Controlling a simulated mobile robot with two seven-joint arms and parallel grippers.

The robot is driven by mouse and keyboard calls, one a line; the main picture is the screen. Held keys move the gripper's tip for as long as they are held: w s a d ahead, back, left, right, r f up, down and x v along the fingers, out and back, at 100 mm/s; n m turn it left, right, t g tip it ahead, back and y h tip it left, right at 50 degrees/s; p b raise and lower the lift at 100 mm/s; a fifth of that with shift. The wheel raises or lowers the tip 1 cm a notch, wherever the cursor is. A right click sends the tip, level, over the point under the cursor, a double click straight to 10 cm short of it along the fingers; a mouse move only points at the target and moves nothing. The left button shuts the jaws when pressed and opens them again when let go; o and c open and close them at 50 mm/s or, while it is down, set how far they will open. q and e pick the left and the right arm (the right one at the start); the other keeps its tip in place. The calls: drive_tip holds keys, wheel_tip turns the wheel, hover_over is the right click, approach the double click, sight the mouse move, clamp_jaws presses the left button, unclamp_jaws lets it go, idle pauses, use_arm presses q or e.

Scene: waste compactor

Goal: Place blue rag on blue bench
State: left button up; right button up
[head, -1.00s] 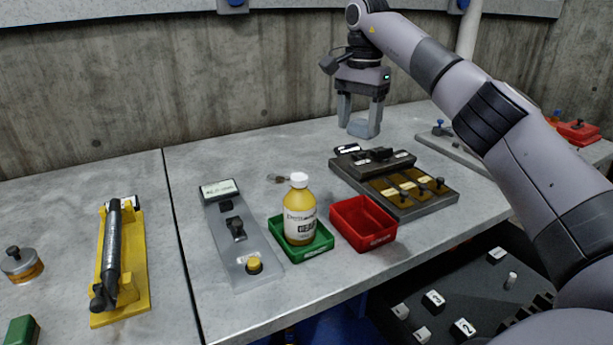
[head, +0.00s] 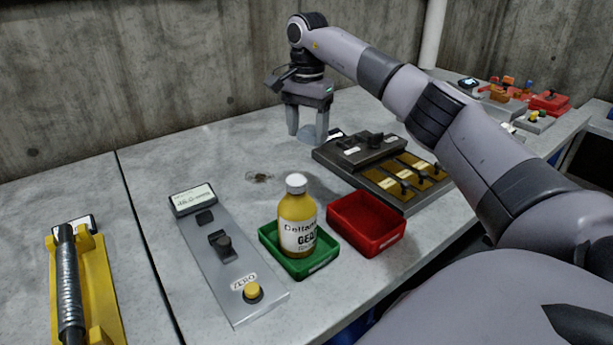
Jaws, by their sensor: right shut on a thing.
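My right gripper (head: 308,138) is at the back of the grey-topped bench, near the concrete wall, with its fingers pointing down. A small grey-blue piece (head: 311,131), which looks like the blue rag, shows between its fingers. The gripper is shut on it. Whether the rag touches the benchtop I cannot tell. The bench (head: 150,150) has a grey top, and a little blue shows under its front edge. My left gripper is not in view.
A grey control panel (head: 228,252) lies left, a dark switch block (head: 345,155) right. A yellow tool holder (head: 95,280) is far left. The back left benchtop is clear.

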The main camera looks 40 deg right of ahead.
wheel_tip(320, 180, down, 11)
drive_tip(key=shift+f, duration=0.2)
drive_tip(key=shift+f, duration=0.1)
drive_tip(key=o, duration=1)
drive_tip(key=shift+o, duration=0.2)
wheel_tip(320, 180, up, 12)
drive_tip(key=shift+r, duration=0.1)
idle(0.4)
